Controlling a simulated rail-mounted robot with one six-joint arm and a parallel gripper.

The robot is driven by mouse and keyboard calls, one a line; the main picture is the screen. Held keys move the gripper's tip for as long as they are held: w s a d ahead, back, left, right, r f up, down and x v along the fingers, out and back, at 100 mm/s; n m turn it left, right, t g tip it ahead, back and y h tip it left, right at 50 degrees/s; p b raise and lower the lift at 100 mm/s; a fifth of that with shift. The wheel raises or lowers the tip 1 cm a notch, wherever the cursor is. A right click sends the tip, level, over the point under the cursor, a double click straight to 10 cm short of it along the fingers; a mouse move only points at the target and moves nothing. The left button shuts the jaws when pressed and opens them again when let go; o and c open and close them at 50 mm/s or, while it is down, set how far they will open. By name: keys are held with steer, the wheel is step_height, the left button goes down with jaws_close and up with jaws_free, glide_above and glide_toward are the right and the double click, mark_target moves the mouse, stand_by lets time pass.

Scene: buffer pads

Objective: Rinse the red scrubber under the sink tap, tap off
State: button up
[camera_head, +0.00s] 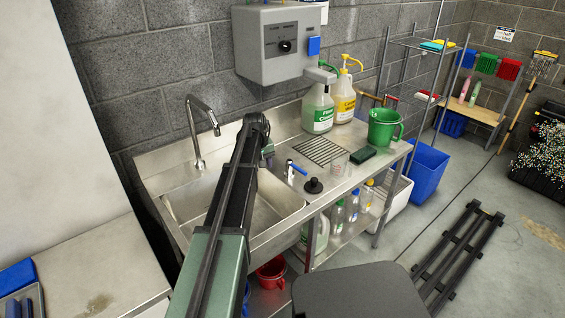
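The steel sink (180,207) is left of centre, its basin partly hidden behind my arm. The curved tap (190,115) rises at its back left, and its spout hangs over the basin. No water stream shows. A small red and white item (427,96), possibly the red scrubber, lies on the wire rack at the back right. My gripper (268,151) is at the far end of my arm, right of the tap and above the back right side of the sink. Its fingers are too small and hidden to read, and I cannot see anything held.
A small blue-handled valve (297,168) and a black plug (313,185) are on the counter right of the sink. A grey wall box (280,45) hangs above.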

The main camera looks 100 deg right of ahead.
steer(key=s+d+r, duration=0.1)
steer(key=s+d, duration=0.2)
steer(key=s, duration=0.7)
steer(key=n, duration=0.1)
glide_toward(300, 169)
steer(key=a+r, duration=0.1)
steer(key=r, duration=0.1)
steer(key=f+n+b, duration=0.1)
steer(key=f+b, duration=0.2)
steer(key=d+f+b, duration=0.1)
steer(key=f+b, duration=0.3)
steer(key=s+f+n+b, duration=0.1)
steer(key=f+b, duration=0.2)
steer(key=f, duration=0.1)
steer(key=shift+d+f+n+g+b, duration=0.2)
steer(key=shift+d+n+g+b, duration=0.1)
steer(key=shift+g+b, duration=0.1)
steer(key=shift+r, duration=0.1)
jaws_close()
